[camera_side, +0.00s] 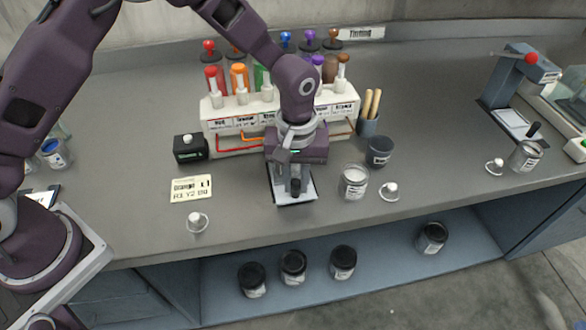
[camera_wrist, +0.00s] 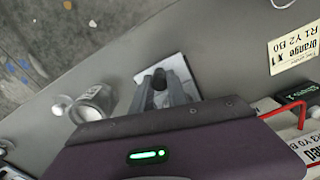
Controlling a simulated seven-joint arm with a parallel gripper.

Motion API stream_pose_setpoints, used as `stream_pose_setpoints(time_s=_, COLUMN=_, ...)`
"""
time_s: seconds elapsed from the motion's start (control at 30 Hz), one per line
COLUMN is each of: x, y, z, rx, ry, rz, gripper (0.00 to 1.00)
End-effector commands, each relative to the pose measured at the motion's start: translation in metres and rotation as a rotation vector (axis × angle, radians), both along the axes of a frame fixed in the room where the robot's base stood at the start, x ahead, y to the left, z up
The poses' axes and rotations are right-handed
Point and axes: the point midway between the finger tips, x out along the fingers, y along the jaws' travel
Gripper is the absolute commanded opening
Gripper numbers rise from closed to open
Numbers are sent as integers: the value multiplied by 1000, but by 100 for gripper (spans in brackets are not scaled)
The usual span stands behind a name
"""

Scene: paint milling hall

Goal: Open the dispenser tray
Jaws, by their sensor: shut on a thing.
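The white dispenser (camera_side: 215,125) stands at the back middle of the bench, with coloured knobs on top and labels on its front. A flat, pale tray with a dark rim (camera_side: 306,192) lies on the bench in front of it; it also shows in the wrist view (camera_wrist: 187,72). A dark knob (camera_side: 295,187) stands at the tray's front. My gripper (camera_side: 291,180) reaches down over the tray, shut on the knob; in the wrist view its fingers (camera_wrist: 160,95) flank the dark knob. My wrist hides the tray's back end and where it meets the dispenser.
An open jar (camera_side: 354,182), a dark cup (camera_side: 379,151) and a small white-knobbed lid (camera_side: 390,191) stand right of the tray. A card (camera_side: 191,189), a black box (camera_side: 190,148) and another lid (camera_side: 197,222) are left. The bench directly in front is clear.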

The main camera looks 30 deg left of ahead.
Motion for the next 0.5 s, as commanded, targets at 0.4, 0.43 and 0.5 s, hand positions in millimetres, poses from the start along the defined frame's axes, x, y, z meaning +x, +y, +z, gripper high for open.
stream_pose_setpoints(time_s=0.4, x=-39, y=-40, z=1, rx=-2, ry=-2, rz=0, gripper=0)
stream_pose_setpoints(time_s=0.43, x=-39, y=-40, z=1, rx=-2, ry=-2, rz=0, gripper=0)
stream_pose_setpoints(time_s=0.5, x=-39, y=-39, z=1, rx=-2, ry=-3, rz=0, gripper=0)
